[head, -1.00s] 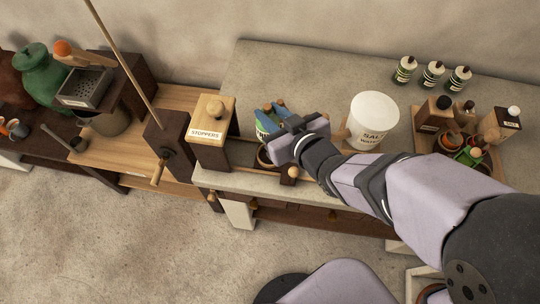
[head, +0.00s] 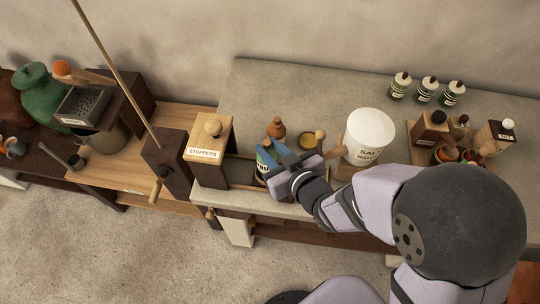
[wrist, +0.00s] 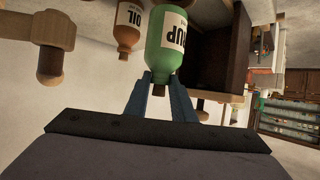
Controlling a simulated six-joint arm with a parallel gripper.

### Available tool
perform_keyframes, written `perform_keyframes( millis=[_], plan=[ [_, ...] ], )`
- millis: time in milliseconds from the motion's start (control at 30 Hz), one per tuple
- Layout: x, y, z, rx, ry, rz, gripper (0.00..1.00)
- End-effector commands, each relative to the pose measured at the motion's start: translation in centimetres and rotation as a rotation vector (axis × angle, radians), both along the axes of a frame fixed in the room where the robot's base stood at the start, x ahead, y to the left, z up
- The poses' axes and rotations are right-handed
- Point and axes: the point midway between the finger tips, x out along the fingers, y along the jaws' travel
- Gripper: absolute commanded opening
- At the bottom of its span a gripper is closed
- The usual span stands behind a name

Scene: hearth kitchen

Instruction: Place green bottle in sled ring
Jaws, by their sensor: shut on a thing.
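The sled ring cannot be made out; my gripper and wrist cover much of the wooden frame there.
The stoppers box (head: 209,150) stands close left of the bottle. A brown oil bottle (head: 277,127) and a yellowish round lid (head: 307,141) are behind my gripper. A white bucket (head: 369,137) stands right.

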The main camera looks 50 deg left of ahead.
Motion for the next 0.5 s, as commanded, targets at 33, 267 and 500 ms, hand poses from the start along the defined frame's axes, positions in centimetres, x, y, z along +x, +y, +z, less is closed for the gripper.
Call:
perform_keyframes(
  millis=[33,267,500],
  plan=[
    [0.0,0.1,0.1,0.004,0.0,0.0,0.0],
    [0.0,0.0,-1.4,-0.001,0.002,-0.001,0.0],
    [0.0,0.1,-3.6,0.002,0.001,0.0,0.0]
  ],
)
